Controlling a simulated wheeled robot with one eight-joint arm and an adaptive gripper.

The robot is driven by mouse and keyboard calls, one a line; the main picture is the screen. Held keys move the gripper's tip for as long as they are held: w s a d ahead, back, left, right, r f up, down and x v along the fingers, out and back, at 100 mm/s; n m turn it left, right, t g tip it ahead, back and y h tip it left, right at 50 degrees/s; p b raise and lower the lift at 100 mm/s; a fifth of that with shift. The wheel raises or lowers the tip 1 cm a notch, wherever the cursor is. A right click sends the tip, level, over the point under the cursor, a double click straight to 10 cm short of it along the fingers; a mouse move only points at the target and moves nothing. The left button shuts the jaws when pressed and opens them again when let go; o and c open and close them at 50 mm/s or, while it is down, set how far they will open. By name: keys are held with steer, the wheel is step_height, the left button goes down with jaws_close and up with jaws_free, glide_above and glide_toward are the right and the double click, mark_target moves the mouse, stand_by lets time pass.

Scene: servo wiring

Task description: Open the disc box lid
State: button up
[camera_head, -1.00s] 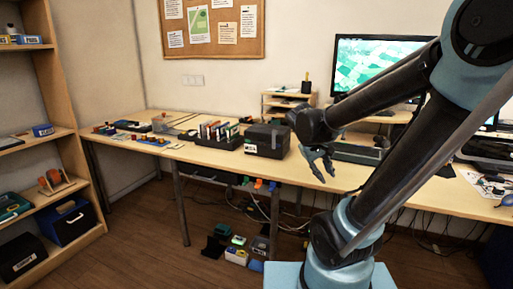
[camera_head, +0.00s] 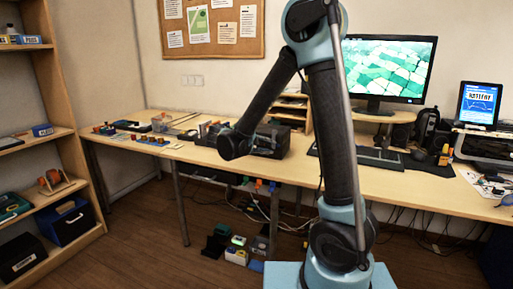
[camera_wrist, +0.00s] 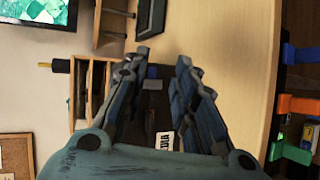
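The disc box, a black box with a white label, stands on the desk (camera_head: 400,178). I cannot tell whether the fingers touch the box. In the head view the fingers are hidden by my arm.
A small wooden organizer (camera_head: 291,104) stands behind the box. A monitor (camera_head: 388,68) is on the right, with a dark keyboard-like tray (camera_head: 372,156) before it. Several small items lie along the desk's left part. A wooden shelf (camera_head: 60,130) stands at far left.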

steer(key=s+a+f+n+t+h, duration=0.1)
steer(key=a+f+t, duration=0.1)
steer(key=a, duration=0.6)
steer(key=s+a+f+t, duration=0.1)
steer(key=a+f+t, duration=0.15)
steer(key=a, duration=0.55)
glide_toward(267, 134)
steer(key=w+f, duration=0.1)
steer(key=w+d+f, duration=0.1)
steer(key=w+f, duration=0.2)
steer(key=w, duration=0.1)
steer(key=shift+d+f, duration=0.35)
steer(key=shift+s, duration=0.1)
jaws_close()
